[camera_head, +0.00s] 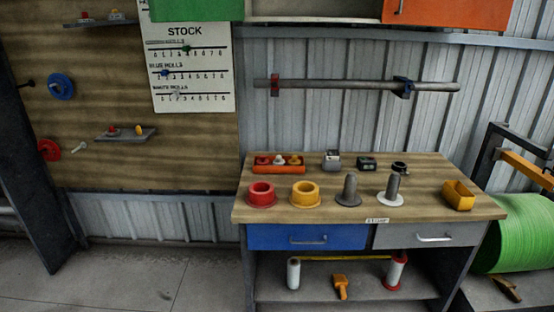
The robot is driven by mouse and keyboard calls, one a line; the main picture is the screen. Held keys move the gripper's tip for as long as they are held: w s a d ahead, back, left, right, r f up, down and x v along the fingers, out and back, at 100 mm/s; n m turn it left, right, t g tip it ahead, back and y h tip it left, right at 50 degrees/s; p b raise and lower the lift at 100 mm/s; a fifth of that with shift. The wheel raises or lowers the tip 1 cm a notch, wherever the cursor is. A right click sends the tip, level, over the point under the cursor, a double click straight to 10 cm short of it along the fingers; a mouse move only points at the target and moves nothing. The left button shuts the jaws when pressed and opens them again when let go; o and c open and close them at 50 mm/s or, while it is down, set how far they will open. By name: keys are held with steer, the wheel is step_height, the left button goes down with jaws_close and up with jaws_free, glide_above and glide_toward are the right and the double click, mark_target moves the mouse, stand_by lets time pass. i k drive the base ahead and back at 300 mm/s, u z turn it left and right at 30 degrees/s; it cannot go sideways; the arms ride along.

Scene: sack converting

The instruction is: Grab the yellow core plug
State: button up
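The yellow core plug (305,194), a yellow-orange hollow cylinder on a wide round flange, stands on the wooden workbench top (325,213). It sits with its opening facing up, near the front edge and left of centre. A red plug (261,194) of the same shape stands just to its left, with a small gap between them. My gripper is not in view.
Right of the yellow plug stand a dark-based post (349,190) and a white-based post (390,190). Behind it is an orange-red tray (279,168) with small pieces. A yellow bin (459,195) is at the right. Bare wood lies in front.

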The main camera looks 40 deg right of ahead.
mark_target(294, 161)
steer(key=u, duration=0.15)
steer(key=i, duration=1.45)
steer(key=z, duration=0.2)
